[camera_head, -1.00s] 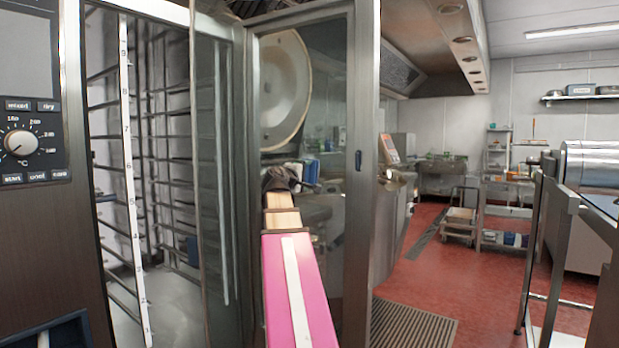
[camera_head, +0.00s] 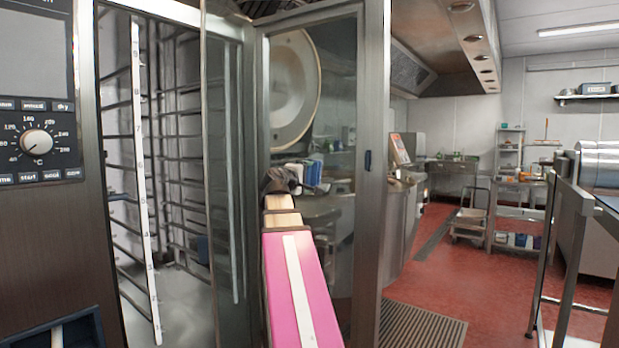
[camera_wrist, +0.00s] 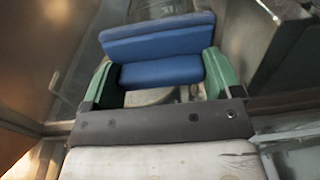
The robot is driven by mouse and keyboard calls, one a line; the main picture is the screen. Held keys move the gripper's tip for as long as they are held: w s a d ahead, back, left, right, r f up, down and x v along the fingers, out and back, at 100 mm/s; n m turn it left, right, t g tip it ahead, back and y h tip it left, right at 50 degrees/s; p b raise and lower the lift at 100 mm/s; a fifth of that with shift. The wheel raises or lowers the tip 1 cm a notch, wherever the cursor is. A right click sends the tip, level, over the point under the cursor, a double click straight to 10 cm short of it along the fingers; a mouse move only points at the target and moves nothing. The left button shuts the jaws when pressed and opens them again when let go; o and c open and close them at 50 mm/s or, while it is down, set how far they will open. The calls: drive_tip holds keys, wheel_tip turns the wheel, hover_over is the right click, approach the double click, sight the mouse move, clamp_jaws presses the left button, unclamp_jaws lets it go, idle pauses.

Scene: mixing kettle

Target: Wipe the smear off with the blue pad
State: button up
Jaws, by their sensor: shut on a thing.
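My gripper (camera_wrist: 158,78) is shut on the blue pad (camera_wrist: 160,48), with its green fingers at the pad's two ends in the wrist view. In the head view, the pad (camera_head: 315,172) shows small and blue at the end of my pink-sleeved arm. My gripper (camera_head: 302,178) is there in front of the open oven's glass door (camera_head: 338,120). I cannot tell whether the pad touches the glass. I cannot make out a clear smear in either view.
The open oven (camera_head: 165,150) with its racks is at left, beside its control panel (camera_head: 40,140). A large round kettle lid (camera_head: 290,90) shows through the glass. A metal stand (camera_head: 565,230) is at right.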

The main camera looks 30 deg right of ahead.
drive_tip(key=shift+v, duration=0.85)
drive_tip(key=shift+a, duration=0.1)
drive_tip(key=shift+v, duration=1.4)
drive_tip(key=shift+s, duration=0.1)
